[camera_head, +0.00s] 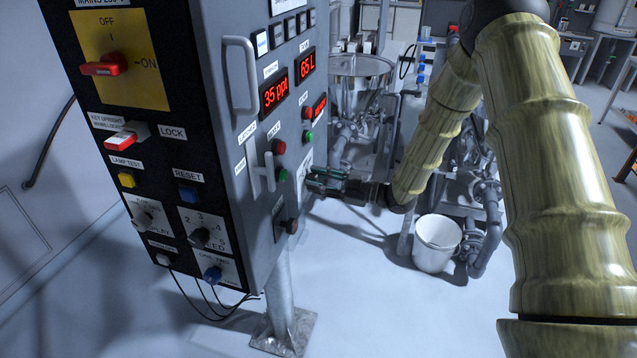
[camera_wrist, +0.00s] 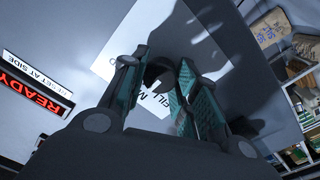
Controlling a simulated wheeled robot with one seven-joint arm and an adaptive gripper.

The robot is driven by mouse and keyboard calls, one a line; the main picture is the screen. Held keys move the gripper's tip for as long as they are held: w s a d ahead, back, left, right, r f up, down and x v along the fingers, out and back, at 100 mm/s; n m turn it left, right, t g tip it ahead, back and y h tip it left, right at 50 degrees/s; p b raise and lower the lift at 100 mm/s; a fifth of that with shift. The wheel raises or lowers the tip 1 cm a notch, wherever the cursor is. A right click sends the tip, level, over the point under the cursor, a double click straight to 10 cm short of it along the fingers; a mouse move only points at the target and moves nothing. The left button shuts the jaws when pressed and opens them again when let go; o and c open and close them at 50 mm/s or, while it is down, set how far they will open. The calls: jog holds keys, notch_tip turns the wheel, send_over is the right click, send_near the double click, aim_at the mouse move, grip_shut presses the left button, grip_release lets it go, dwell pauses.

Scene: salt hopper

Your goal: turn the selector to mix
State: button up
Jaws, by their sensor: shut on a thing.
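The selector is a dark knob (camera_wrist: 158,70) on a white plate (camera_wrist: 112,68) on the grey panel face. The plate's lettering reads "FILL" and then an "M"; the rest is covered by my fingers. My gripper (camera_head: 318,178) is at the right-hand face of the control cabinet, low down, and its fingers are closed around the knob. In the head view the knob is hidden behind the fingers. I cannot tell which marking the knob points at.
The cabinet (camera_head: 228,150) stands on a post. A grey handle (camera_head: 240,75) sticks out higher up. A steel hopper (camera_head: 360,70) and white bucket (camera_head: 436,245) stand right.

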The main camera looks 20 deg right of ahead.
jog(key=o, duration=1)
jog(key=v, duration=1.2)
